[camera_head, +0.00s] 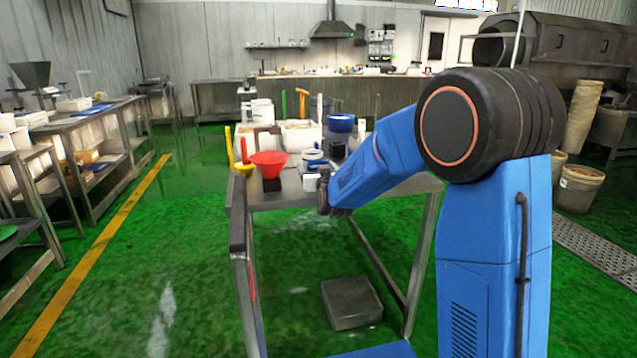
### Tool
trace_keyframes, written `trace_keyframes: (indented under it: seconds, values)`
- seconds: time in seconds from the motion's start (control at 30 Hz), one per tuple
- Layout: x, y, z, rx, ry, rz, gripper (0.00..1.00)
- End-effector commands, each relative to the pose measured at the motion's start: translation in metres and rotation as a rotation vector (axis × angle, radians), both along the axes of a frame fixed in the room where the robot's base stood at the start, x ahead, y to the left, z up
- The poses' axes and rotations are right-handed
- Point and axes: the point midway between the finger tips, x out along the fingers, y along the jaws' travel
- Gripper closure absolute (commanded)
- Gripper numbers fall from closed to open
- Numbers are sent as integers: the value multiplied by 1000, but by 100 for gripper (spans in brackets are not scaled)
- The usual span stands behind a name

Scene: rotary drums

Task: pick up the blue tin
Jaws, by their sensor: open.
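A round blue tin (340,123) stands on the metal table (400,187), towards its far side. A smaller blue-and-white round item (312,155) sits nearer on the same table; I cannot tell from here whether it is also a tin. My gripper (323,192) is a small dark shape at the end of my blue arm, at the table's front edge. It is open, nearer to the camera than the blue tin and apart from it. Its fingers are too small to make out clearly, and I see nothing held.
A red funnel (269,162) on a black block and a yellow scoop (243,163) stand at the table's left. White containers (300,133) with coloured handles stand behind. A metal box (351,302) lies on the floor under the table.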

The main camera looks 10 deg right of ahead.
Motion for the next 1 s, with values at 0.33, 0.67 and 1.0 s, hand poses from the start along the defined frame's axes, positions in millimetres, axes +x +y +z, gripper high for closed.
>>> trace_keyframes:
  seconds: [0.33,0.67,1.0]
  values:
    - [5,0,0,0,0,0,32]
    - [5,0,0,0,-1,0,74]
    - [5,0,27,2,-4,0,74]
